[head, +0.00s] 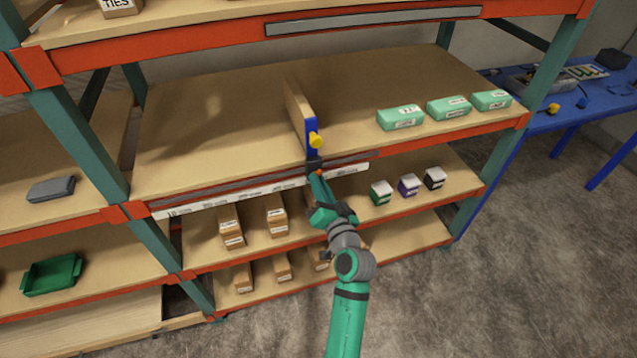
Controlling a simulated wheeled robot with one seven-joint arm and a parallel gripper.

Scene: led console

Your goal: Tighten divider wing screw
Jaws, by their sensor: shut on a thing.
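A wooden divider (298,106) stands upright on the middle shelf board, with a blue bracket (311,127) at its front end. A yellow wing screw (316,140) sits on the front of the blue bracket. My gripper (314,160) is at the shelf's front edge, just below the yellow screw, at the lower end of the bracket. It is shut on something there. The fingertips are small and partly merge with the bracket, so I cannot tell exactly which part they hold.
Three green boxes (448,108) lie on the same shelf to the right. Small boxes (408,186) and cardboard boxes (277,215) stand on the shelf below. A teal post (82,150) is at left. The shelf left of the divider is bare.

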